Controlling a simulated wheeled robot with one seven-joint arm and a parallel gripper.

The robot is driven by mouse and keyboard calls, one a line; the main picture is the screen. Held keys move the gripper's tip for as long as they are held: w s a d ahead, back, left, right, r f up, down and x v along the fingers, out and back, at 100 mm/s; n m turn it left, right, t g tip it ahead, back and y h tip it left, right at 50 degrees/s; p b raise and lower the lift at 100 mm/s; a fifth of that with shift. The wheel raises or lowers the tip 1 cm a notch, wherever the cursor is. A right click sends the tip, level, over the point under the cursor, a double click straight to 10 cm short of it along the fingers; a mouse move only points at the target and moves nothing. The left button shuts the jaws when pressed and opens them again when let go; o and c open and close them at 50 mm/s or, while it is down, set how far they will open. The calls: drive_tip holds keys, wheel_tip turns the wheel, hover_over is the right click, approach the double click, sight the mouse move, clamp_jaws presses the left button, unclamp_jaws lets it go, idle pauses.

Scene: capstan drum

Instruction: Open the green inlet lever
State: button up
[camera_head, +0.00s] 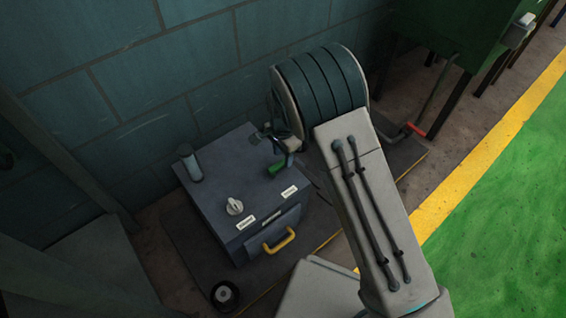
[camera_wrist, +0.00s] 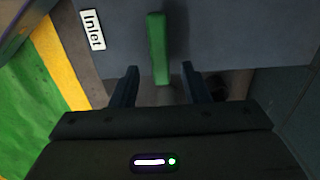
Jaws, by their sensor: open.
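The green inlet lever (camera_head: 276,167) stands out at the top right of a dark grey box (camera_head: 220,180), close to the drum end in the head view. In the wrist view the green lever (camera_wrist: 158,48) is upright in the picture, and its lower end lies between my fingers. My gripper (camera_wrist: 160,80) is open, with one finger on each side of the lever and a visible gap to both. An "Inlet" label (camera_wrist: 92,30) is on the box, left of the lever. In the head view my arm hides much of the area right of the lever.
The box carries a white knob (camera_head: 235,206), a yellow handle (camera_head: 279,241) and a grey cylinder (camera_head: 190,163). A green machine (camera_head: 450,30) with a red-tipped lever (camera_head: 416,130) stands at the upper right. A block wall (camera_head: 140,70) is behind. Green floor (camera_head: 500,230) is clear at the right.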

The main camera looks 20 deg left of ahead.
sight(280, 167)
drive_tip(key=shift+f+b, duration=0.35)
drive_tip(key=shift+f, duration=0.95)
clamp_jaws()
